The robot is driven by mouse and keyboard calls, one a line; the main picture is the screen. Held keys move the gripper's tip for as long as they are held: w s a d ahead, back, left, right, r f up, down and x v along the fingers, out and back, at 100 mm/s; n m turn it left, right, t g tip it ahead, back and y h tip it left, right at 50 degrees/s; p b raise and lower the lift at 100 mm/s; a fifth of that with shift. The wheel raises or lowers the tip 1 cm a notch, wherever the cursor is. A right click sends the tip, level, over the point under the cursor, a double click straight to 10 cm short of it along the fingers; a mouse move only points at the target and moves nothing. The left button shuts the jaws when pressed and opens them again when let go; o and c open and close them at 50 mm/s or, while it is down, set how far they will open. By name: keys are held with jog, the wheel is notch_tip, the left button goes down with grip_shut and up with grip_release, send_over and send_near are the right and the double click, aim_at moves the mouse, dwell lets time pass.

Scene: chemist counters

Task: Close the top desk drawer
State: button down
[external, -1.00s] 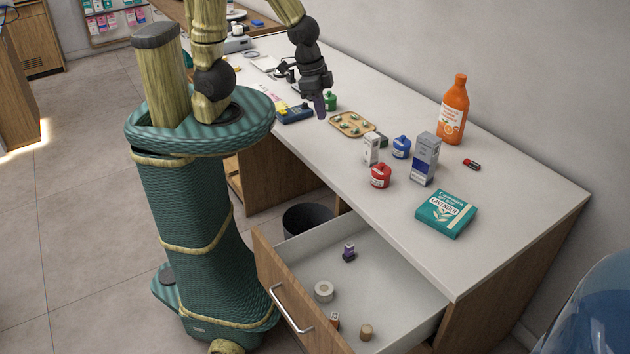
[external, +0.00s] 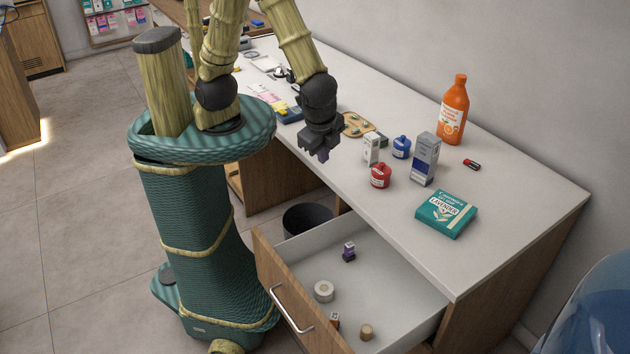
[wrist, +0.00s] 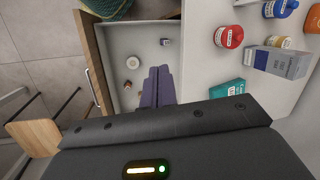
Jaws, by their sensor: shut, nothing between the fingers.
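The top desk drawer (external: 388,268) is pulled well out from the desk, with its wooden front and metal handle (external: 291,308) facing left. Inside lie a small purple-and-white bottle (external: 349,252), a white roll (external: 323,291), an orange-labelled bottle (external: 335,321) and a cork-coloured piece (external: 366,332). My gripper (external: 322,156) is shut and empty, above the desk's front edge and behind the drawer, touching nothing that I can see. In the wrist view the purple fingers (wrist: 157,88) are together, with the open drawer (wrist: 130,42) beyond them and its handle (wrist: 92,88) at left.
A dark bin (external: 307,218) is under the desk behind the drawer.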

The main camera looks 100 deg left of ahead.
aim_at(266, 273)
jog(key=s+d+f+m+t+y+b, duration=0.1)
jog(key=s+d+f+m+y+b, duration=0.1)
jog(key=d+f+m+b, duration=0.1)
jog(key=s+d+f+m+t+y+b, duration=0.2)
jog(key=d+f+b, duration=0.3)
jog(key=d+f, duration=0.3)
jog(key=s+d+f+m+t+y+b, duration=0.1)
jog(key=d+f+m+y+b, duration=0.1)
jog(key=d+f+b, duration=0.3)
jog(key=shift+s+d+f+m, duration=0.15)
jog(key=shift+f+m, duration=0.1)
jog(key=shift+f, duration=0.4)
jog(key=shift+s+d+f+m, duration=0.1)
jog(key=shift+d+f+m, duration=0.15)
jog(key=shift+f, duration=0.45)
jog(key=shift+s+d+f+m, duration=0.15)
jog(key=shift+f+m, duration=0.15)
jog(key=shift+f, duration=0.35)
jog(key=s+d+f+m+t+y+b, duration=0.3)
jog(key=s+f+m+t+b, duration=0.5)
jog(key=s+f, duration=1)
jog(key=s+d+m+b, duration=0.1)
jog(key=s+m+b, duration=0.1)
jog(key=s+m, duration=0.1)
jog(key=shift+m+t+b, duration=0.4)
jog(key=shift+w+d+f, duration=0.1)
